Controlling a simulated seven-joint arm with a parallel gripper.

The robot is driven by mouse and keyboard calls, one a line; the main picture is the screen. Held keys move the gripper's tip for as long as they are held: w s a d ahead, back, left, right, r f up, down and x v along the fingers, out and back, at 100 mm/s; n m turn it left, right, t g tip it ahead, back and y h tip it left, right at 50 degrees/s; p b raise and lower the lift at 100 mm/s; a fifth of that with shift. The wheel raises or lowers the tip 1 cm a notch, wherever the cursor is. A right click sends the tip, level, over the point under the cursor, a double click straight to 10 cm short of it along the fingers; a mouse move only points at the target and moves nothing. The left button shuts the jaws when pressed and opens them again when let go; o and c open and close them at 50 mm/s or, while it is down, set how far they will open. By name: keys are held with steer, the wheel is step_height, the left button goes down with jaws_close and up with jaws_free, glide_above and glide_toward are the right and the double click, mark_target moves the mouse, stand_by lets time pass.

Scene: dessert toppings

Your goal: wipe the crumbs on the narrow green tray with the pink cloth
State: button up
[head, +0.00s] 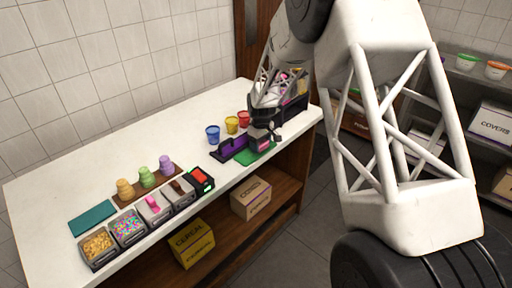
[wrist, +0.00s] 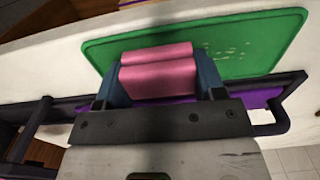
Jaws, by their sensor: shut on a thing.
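The pink cloth (wrist: 158,82) is a folded roll held between the two blue fingertips of my gripper (wrist: 160,76). The narrow green tray (wrist: 262,36) lies under and beyond the cloth in the wrist view, with small pale crumbs (wrist: 226,52) scattered right of the cloth. The cloth overlaps the tray's near left part; whether it touches the surface I cannot tell. In the head view my gripper (head: 264,138) is over the green tray (head: 262,153) near the counter's front edge, and the arm hides part of that area.
A purple tray (head: 232,148) lies left of the green one. Blue (head: 212,134), yellow (head: 231,125) and red (head: 244,118) cups stand behind it. Topping bins (head: 128,227) and a teal mat (head: 92,217) sit at the left. The counter's middle (head: 150,140) is clear.

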steer(key=shift+w+d, duration=0.85)
steer(key=shift+w, duration=0.05)
steer(key=shift+w+d+r, duration=0.15)
steer(key=shift+w+d, duration=0.1)
steer(key=shift+s+r, duration=0.1)
steer(key=shift+r, duration=3.8)
steer(key=s+d+f, duration=0.3)
steer(key=s+d, duration=0.6)
steer(key=shift+d, duration=0.4)
steer(key=shift+w+f, duration=0.1)
steer(key=w, duration=0.5)
steer(key=w+f, duration=0.1)
steer(key=w, duration=1)
steer(key=shift+a+f, duration=0.1)
steer(key=shift+f, duration=0.1)
